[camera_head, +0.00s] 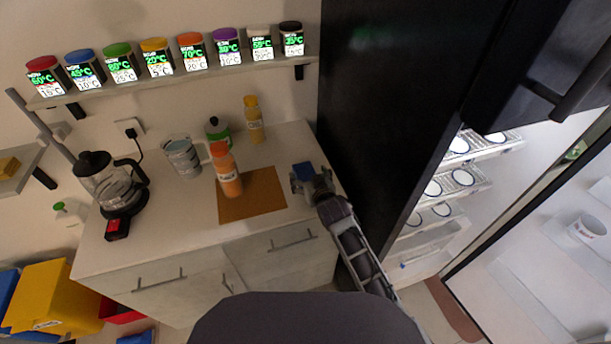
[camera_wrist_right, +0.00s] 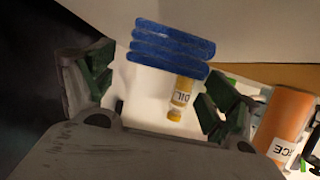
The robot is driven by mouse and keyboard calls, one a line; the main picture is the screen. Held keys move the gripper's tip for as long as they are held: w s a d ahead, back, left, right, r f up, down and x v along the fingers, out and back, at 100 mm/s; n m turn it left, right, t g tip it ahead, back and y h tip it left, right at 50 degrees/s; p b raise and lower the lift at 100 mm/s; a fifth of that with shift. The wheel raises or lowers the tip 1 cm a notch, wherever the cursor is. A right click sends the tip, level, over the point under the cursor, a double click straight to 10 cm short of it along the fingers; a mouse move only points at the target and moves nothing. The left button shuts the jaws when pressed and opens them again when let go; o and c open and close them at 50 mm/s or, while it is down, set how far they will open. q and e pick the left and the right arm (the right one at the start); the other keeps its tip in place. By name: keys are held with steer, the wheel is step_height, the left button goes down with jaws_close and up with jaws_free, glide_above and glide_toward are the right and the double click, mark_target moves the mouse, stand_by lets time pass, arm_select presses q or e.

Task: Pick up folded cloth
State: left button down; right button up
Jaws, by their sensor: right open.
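The folded cloth (camera_head: 303,170) is blue and sits at the right end of the counter, partly hidden by my right gripper (camera_head: 312,184). In the right wrist view the folded cloth (camera_wrist_right: 170,48) shows as a stack of blue layers. It lies ahead of and between the two fingers of my right gripper (camera_wrist_right: 152,98). The fingers are apart, and I see no clear contact with the cloth. My left gripper is not in view.
A brown mat (camera_head: 262,205) lies left of my right gripper, with an orange bottle (camera_head: 227,172) at its left. A yellow bottle (camera_head: 253,120) stands behind. A coffee maker (camera_head: 112,183) is at the left. The black fridge (camera_head: 375,110) stands close on the right.

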mark_target(303, 171)
steer(key=shift+x, duration=1.2)
steer(key=c, duration=1)
